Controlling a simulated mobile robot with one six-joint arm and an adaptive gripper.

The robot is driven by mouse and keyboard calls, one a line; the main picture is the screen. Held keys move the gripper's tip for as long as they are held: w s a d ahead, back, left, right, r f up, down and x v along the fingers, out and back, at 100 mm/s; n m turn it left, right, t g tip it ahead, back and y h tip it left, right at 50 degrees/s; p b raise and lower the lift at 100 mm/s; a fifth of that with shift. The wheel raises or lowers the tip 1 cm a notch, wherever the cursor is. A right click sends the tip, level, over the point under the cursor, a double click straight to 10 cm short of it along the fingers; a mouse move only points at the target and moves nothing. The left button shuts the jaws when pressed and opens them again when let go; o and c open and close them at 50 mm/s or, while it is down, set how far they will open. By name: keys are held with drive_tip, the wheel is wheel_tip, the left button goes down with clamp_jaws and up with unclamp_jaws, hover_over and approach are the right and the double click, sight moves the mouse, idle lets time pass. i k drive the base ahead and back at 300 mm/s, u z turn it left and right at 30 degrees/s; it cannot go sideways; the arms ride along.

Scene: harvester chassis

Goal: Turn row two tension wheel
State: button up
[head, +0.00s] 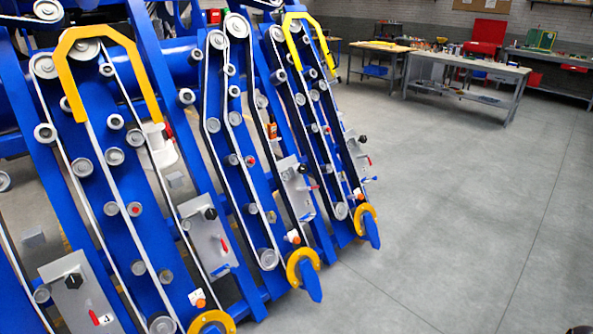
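Several yellow ring wheels sit at the lower ends of the blue belt rows in the head view. One yellow wheel (293,261) is at the lower middle, with a blue tapered piece at its lower right. Another yellow wheel (360,212) is farther back on the right, also with a blue piece. A nearer yellow wheel (199,321) is partly cut off by the bottom edge. My gripper is not in view.
Grey control panels (208,240) with black knobs and red levers stand between the blue rows. Yellow guards (80,38) arch over some row tops. The concrete floor (450,200) to the right is open. Workbenches (470,70) stand at the back.

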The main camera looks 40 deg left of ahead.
sight(302, 169)
drive_tip(key=u, duration=1.5)
drive_tip(key=k, duration=0.95)
drive_tip(key=i, duration=0.75)
